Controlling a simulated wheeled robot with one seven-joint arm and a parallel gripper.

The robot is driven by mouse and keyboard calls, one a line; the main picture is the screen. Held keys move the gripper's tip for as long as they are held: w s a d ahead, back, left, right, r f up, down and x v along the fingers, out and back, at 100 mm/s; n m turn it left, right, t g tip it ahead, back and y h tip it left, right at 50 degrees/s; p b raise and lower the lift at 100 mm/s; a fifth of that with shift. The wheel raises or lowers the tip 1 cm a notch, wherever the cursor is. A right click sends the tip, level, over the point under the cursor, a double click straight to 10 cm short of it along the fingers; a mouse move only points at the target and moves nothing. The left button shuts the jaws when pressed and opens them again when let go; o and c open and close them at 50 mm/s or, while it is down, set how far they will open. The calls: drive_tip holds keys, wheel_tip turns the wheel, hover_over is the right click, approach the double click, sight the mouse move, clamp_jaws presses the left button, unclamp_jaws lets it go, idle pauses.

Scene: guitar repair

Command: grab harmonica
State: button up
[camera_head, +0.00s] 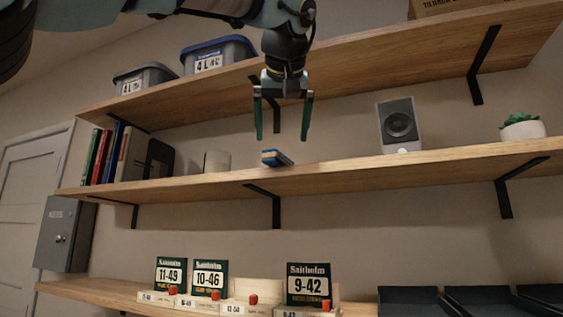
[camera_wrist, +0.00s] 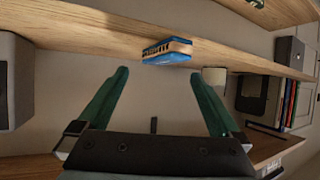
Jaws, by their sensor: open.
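The harmonica (camera_head: 276,158) is a small blue block with a tan band, lying on the middle wooden shelf near its front edge. It also shows in the wrist view (camera_wrist: 168,51), beyond and between my fingertips. My gripper (camera_head: 282,138) points down with its two green fingers spread apart and nothing between them. In the head view the fingertips are a little above the harmonica, apart from it. In the wrist view my gripper (camera_wrist: 160,82) is open and empty, with the harmonica ahead of the gap.
The middle shelf (camera_head: 350,173) also holds a white cylinder (camera_head: 217,161), books (camera_head: 105,155), a speaker (camera_head: 398,126) and a potted plant (camera_head: 522,127). The upper shelf (camera_head: 380,60) runs close behind my gripper. The shelf is clear between harmonica and speaker.

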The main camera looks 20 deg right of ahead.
sight(282, 157)
drive_tip(key=p+x, duration=0.1)
drive_tip(key=x, duration=0.2)
drive_tip(key=p+x, duration=0.2)
drive_tip(key=x, duration=0.2)
drive_tip(key=shift+d+r, duration=0.2)
drive_tip(key=shift+r, duration=0.05)
drive_tip(key=shift+w+d+f, duration=0.15)
drive_tip(key=shift+w+f, duration=0.25)
drive_tip(key=shift+w, duration=0.1)
clamp_jaws()
